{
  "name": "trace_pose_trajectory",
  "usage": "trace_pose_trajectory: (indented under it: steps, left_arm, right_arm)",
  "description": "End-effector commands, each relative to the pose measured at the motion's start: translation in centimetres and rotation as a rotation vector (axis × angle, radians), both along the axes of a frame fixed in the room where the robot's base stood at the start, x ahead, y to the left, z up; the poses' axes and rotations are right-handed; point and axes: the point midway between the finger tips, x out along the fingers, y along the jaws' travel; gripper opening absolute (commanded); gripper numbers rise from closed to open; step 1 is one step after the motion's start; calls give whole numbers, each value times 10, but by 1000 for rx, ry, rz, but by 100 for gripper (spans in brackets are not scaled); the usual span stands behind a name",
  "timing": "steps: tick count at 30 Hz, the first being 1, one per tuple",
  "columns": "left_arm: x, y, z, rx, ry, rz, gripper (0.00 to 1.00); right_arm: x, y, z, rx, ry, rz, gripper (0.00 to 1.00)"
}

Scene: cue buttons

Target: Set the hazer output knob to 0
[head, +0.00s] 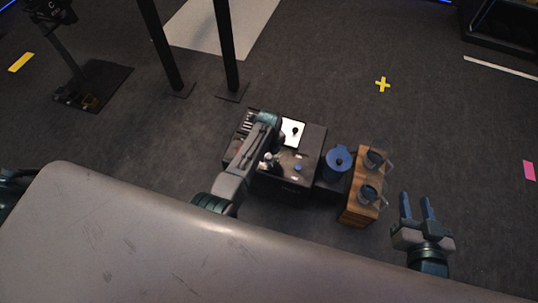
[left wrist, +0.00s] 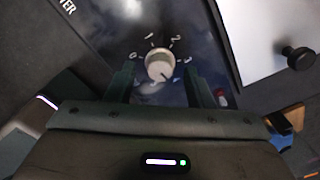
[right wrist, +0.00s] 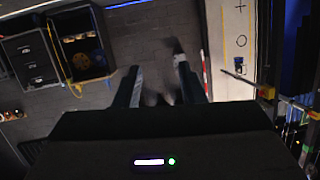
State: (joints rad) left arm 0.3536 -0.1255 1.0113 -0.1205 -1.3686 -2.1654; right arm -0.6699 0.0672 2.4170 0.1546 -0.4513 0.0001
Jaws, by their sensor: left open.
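The hazer output knob (left wrist: 160,66) is a round pale dial on a dark glossy panel in the left wrist view. Marks 0, 1, 2 and 3 run around it, with 0 at left and 3 at right. A dark line on its face seems to point down and slightly right, away from the 0. My left gripper (left wrist: 157,78) is open, with one finger on each side of the knob; I cannot tell whether they touch it. In the head view my left arm partly covers the console (head: 312,140). My right gripper (head: 416,202) is open and empty, right of the wooden stand.
A white plate with a black knob (left wrist: 299,57) is right of the dial. A blue button (head: 298,168) sits on the console. A blue lidded pot (head: 338,162) and a wooden stand (head: 354,205) with two metal vessels are to the right. Black posts (head: 228,50) rise behind.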

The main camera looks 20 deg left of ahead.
Motion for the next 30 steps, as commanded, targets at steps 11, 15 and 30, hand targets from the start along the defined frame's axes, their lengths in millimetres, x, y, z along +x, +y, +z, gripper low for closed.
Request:
trace_pose_trajectory:
  steps: [11, 15, 30]
  left_arm:
    - [0, 0, -9, 0, 0, 0, 48]
    - [0, 0, -9, 0, 0, 0, 48]
    - [0, 0, -8, 0, 1, 13, 4]
  right_arm:
    - [10, -2, 19, -6, -106, -8, 36]
    - [10, -2, 19, -7, -105, -8, 36]
    - [9, -1, 15, -5, -74, -5, 36]
